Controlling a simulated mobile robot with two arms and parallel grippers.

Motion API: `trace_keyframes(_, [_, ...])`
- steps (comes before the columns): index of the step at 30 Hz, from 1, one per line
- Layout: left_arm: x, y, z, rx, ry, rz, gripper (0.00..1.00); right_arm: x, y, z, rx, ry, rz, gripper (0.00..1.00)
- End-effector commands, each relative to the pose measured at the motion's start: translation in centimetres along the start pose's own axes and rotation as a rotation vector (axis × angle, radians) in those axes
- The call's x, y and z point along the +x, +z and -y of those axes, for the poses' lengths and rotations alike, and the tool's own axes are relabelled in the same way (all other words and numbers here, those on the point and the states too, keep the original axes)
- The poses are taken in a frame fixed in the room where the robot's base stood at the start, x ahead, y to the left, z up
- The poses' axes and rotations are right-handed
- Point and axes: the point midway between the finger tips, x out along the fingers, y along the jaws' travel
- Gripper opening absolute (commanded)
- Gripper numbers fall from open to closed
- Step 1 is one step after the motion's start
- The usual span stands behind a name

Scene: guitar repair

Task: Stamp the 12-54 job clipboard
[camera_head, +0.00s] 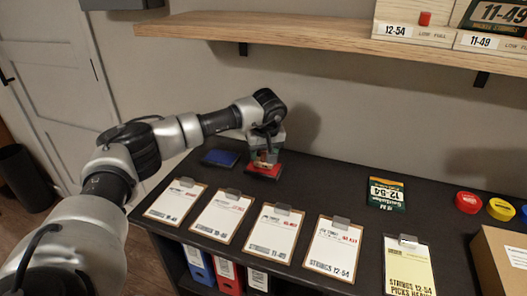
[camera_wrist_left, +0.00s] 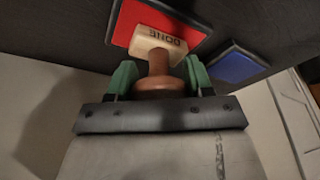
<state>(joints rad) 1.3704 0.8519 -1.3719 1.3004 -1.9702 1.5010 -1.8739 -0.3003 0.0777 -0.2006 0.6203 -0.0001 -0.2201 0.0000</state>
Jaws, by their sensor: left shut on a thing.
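My left gripper (camera_head: 264,152) is shut on a wooden stamp (camera_wrist_left: 156,62), with its green fingers on either side of the handle in the left wrist view. The stamp's head reads DONE. It is upright at the red ink pad (camera_head: 263,172); I cannot tell whether it touches the pad, which also shows in the left wrist view (camera_wrist_left: 128,22). The clipboard with the white sheet marked STRINGS 12-54 (camera_head: 333,248) lies on the dark counter. A clipboard with a yellow sheet marked STRINGS 12-54 PICKS (camera_head: 408,268) lies to its right. My right gripper is out of view.
A blue ink pad (camera_head: 221,157) lies left of the red one. Three other clipboards lie in the row, including one marked 11-49 (camera_head: 273,233). A green 12-54 string pack (camera_head: 386,194), round tins (camera_head: 468,202) and a cardboard box (camera_head: 497,255) are right. A shelf (camera_head: 330,38) overhangs.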

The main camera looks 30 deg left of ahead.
Motion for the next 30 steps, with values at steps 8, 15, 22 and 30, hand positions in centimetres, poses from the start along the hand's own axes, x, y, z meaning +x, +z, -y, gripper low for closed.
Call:
trace_keyframes(8, [-0.3, 0.0, 0.0, 0.002, -0.002, 0.003, 0.36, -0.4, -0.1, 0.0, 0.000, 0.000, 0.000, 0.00])
trace_keyframes(15, [-2.2, -0.6, 0.0, 0.001, -0.001, 0.002, 0.36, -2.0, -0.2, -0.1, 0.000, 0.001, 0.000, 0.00])
trace_keyframes(22, [-4.0, -1.1, 0.0, 0.001, -0.001, 0.001, 0.36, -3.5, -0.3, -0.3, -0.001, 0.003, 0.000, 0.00])
trace_keyframes(30, [-6.1, -1.7, 0.0, 0.001, 0.000, 0.001, 0.36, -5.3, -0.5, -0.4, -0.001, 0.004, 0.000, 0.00])
